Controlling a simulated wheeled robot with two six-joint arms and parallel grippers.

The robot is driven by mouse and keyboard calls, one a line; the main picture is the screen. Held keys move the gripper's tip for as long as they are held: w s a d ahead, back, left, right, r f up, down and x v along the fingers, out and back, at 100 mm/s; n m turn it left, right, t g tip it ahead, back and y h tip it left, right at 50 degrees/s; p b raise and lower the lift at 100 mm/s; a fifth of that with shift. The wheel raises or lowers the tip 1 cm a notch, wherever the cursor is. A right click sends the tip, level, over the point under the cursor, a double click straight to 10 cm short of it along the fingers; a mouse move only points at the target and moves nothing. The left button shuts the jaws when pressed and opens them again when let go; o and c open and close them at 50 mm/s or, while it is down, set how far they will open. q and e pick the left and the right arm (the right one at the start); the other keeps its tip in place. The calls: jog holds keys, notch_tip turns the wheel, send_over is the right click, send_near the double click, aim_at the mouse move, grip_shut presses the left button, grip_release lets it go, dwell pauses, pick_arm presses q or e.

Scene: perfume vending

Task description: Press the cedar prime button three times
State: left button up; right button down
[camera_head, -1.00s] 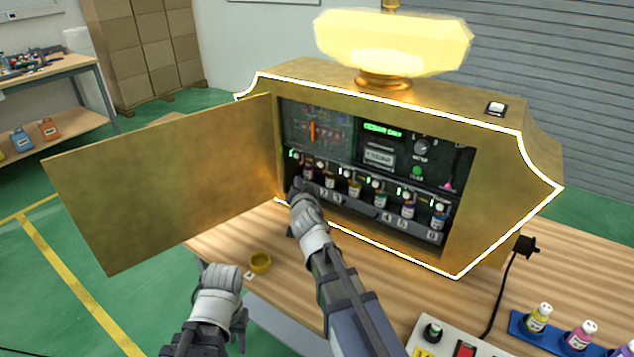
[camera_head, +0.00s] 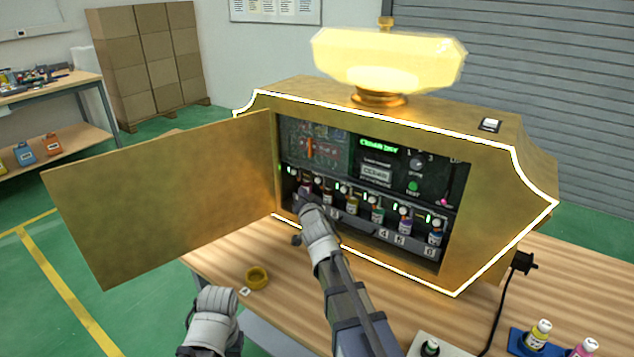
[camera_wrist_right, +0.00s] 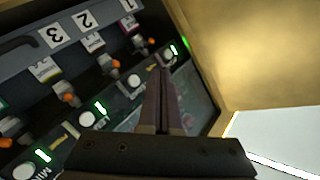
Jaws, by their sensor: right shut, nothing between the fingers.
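The gold vending machine (camera_head: 480,170) has a dark inner panel with a row of small bottles. Each bottle has a white round button above it and a green lamp, as at this button (camera_head: 345,196). The lettering is too blurred to tell which button is cedar's. My right gripper (camera_head: 302,197) is shut and empty at the left end of the row. In the right wrist view its fingertips (camera_wrist_right: 162,72) point at the upper row, close to one white button (camera_wrist_right: 134,80) and another (camera_wrist_right: 168,54); contact cannot be told. My left gripper (camera_head: 212,338) is low in the picture, fingers unclear.
The open gold door (camera_head: 165,200) stands left of the panel.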

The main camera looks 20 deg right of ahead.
jog(key=shift+w+d, duration=0.7)
jog(key=shift+d, duration=0.2)
jog(key=shift+w+d, duration=0.7)
jog(key=shift+d, duration=0.15)
dwell(0.9)
jog(key=shift+w+d, duration=0.3)
jog(key=shift+d, duration=0.05)
jog(key=shift+w+d, duration=0.25)
jog(key=shift+d, duration=0.1)
dwell(0.7)
jog(key=shift+s+a, duration=0.55)
jog(key=shift+a, duration=0.15)
dwell(0.3)
jog(key=shift+s+a, duration=0.8)
jog(key=shift+a, duration=0.2)
jog(key=shift+s+a, duration=0.75)
jog(key=shift+a, duration=0.25)
